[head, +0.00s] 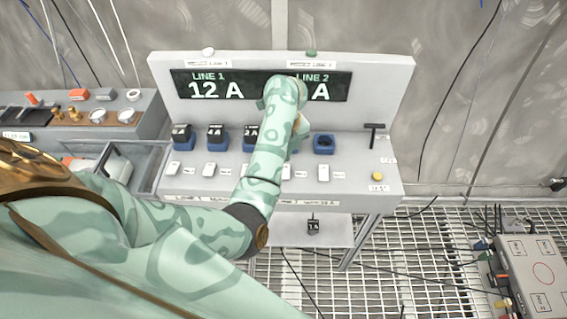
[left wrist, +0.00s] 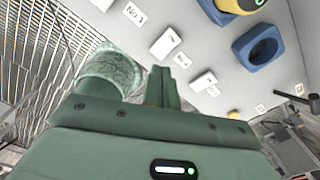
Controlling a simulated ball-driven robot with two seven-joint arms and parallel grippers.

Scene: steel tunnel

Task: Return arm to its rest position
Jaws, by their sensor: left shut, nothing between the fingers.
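My left arm comes in from the left and reaches across the front of the grey console (head: 390,85). My left gripper shows in the left wrist view (left wrist: 161,84), with its two fingers together and nothing between them. It is over the console's sloping face, near the white switches (left wrist: 168,43). In the head view my own wrist and forearm mostly hide it. They also cover part of the LINE 2 display (head: 335,88) and part of the socket row. My right gripper is in neither view.
Black blocks sit in blue sockets (head: 215,137) on the console; one blue socket (head: 323,143) at right looks empty. A black T-handle (head: 375,128) and yellow button (head: 377,176) are further right. A side bench (head: 148,128) stands left. Cables cross the grating floor (head: 410,262).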

